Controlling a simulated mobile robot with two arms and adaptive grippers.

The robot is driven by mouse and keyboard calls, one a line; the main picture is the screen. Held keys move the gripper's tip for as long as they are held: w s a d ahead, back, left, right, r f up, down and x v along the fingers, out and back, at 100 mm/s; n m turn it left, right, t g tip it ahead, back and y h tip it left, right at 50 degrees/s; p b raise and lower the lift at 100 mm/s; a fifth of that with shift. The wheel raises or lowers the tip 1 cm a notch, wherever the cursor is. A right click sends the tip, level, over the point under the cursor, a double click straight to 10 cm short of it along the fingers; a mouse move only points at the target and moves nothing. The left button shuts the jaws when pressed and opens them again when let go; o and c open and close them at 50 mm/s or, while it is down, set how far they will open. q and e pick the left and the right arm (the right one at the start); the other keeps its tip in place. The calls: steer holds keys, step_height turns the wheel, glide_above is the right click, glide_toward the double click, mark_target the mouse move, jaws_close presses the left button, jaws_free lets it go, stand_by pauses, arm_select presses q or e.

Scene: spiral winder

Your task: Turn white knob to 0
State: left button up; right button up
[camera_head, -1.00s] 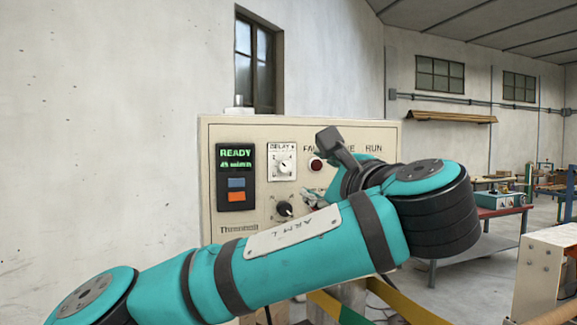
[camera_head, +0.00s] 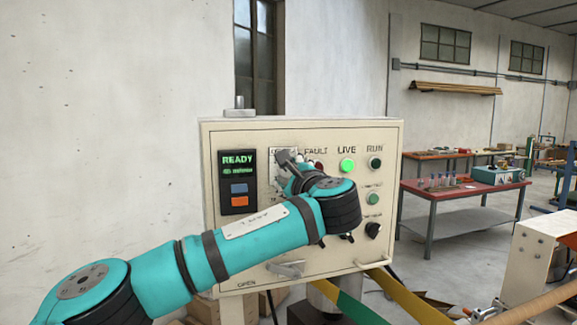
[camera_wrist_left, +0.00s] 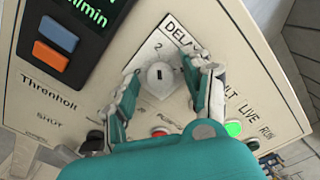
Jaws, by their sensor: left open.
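The white knob (camera_wrist_left: 160,78) sits on a white DELAY scale plate (camera_wrist_left: 150,52) on the cream control panel. In the left wrist view a dark slot mark shows on its face. The numeral 2 is printed just above it. My left gripper (camera_wrist_left: 164,72) is open, with one finger on each side of the knob; I cannot tell whether they touch it. In the head view the left gripper (camera_head: 288,166) and arm cover the knob, and only the top of the scale plate shows. My right gripper is not in view.
The panel (camera_head: 300,134) carries a display reading READY (camera_head: 238,161), blue and orange buttons, a lit green LIVE lamp (camera_head: 347,165) and a black knob (camera_head: 373,230) at lower right. A red bench (camera_head: 465,197) stands behind to the right.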

arm_select(q)
jaws_close()
stand_by(0.3)
